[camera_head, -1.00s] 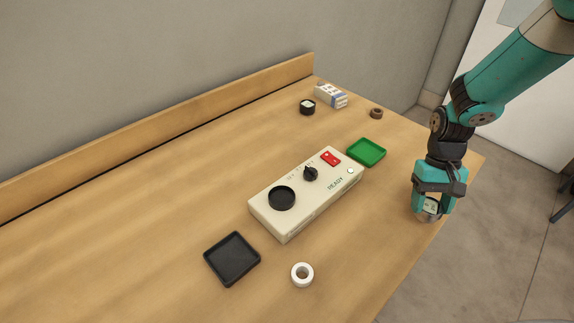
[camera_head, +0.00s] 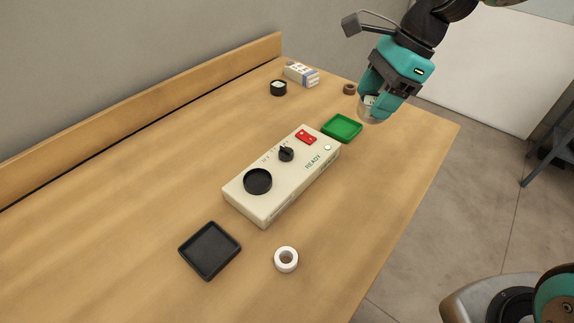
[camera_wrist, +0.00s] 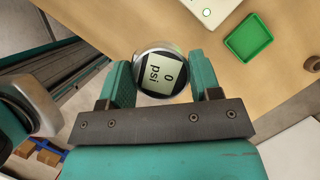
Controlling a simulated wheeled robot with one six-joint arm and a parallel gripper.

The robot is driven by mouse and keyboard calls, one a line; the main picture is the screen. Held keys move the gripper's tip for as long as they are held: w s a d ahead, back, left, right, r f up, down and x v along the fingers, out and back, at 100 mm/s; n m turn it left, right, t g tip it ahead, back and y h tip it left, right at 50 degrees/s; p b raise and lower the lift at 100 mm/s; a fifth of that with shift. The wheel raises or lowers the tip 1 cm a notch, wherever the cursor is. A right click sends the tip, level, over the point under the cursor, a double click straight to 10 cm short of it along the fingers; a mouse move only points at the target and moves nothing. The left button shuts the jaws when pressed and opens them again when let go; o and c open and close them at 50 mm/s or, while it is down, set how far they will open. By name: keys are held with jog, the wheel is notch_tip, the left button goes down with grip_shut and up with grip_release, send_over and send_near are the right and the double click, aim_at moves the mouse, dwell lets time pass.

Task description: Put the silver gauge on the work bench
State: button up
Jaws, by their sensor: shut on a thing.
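The silver gauge (camera_wrist: 160,73) is a round metal-rimmed piece with a display reading "0 psi". My gripper (camera_wrist: 160,82) is shut on it in the wrist view, with a teal finger on each side. In the head view my gripper (camera_head: 376,103) holds the gauge (camera_head: 370,108), partly hidden by the fingers, near the bench's right side, to the right of the green tray. It appears raised above the wood, though the exact height is hard to tell. The work bench (camera_head: 130,215) is a wooden top with a raised back edge.
A cream pump box (camera_head: 290,185) with a black round socket stands mid-bench. Around it are a green tray (camera_head: 342,128), black tray (camera_head: 210,250), white ring (camera_head: 286,259), dark round gauge (camera_head: 278,88), small carton (camera_head: 301,74) and brown ring (camera_head: 349,89). The bench's left part is clear.

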notch_tip(320, 180, down, 20)
dwell(0.6)
jog(key=shift+f, duration=0.1)
jog(key=o, duration=1)
jog(key=v, duration=1.2)
jog(key=s+a+r+n, duration=0.4)
jog(key=s+r+n, duration=0.2)
jog(key=s+n, duration=0.4)
jog(key=s+a+r+n, duration=0.5)
jog(key=s+n, duration=0.5)
jog(key=n, duration=0.4)
jog(key=shift+s+r+n+b, duration=0.3)
jog(key=shift+r+b, duration=0.15)
jog(key=shift+r, duration=0.15)
